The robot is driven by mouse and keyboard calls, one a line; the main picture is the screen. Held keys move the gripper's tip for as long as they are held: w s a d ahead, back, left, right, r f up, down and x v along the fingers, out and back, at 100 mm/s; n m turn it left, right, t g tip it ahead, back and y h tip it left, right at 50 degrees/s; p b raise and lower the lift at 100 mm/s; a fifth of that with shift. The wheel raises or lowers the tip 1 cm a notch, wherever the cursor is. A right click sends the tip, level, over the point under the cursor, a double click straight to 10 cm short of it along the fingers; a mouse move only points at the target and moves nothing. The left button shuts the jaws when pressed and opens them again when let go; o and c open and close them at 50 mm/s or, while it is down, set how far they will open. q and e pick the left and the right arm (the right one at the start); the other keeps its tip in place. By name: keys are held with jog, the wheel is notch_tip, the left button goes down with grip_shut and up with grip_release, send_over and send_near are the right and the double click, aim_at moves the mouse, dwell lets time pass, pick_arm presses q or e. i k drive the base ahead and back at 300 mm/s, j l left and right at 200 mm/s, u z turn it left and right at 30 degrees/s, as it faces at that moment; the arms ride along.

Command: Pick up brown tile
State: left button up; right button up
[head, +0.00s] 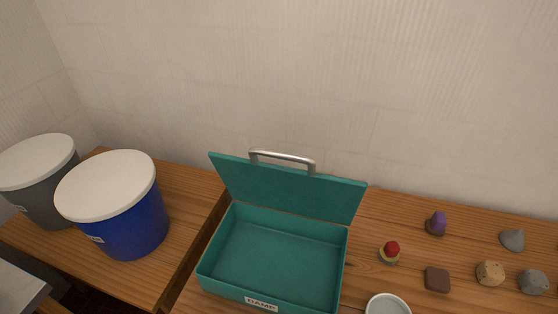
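The brown tile (437,279) is a small dark brown square with rounded corners. It lies flat on the wooden table at the right in the head view. It sits to the right of the open teal box and in front of a purple stone. Nothing covers it. Neither of my grippers shows in the head view.
An open teal box (228,285) with a raised lid stands left of the tile. A red-topped piece (391,250), purple stone (437,223), tan stone (490,273), grey stones (512,239) and a pale bowl (387,304) surround it. Lidded blue (137,227) and grey (48,201) buckets stand left.

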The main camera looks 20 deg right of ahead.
aim_at(437, 280)
jog(key=z, duration=2.1)
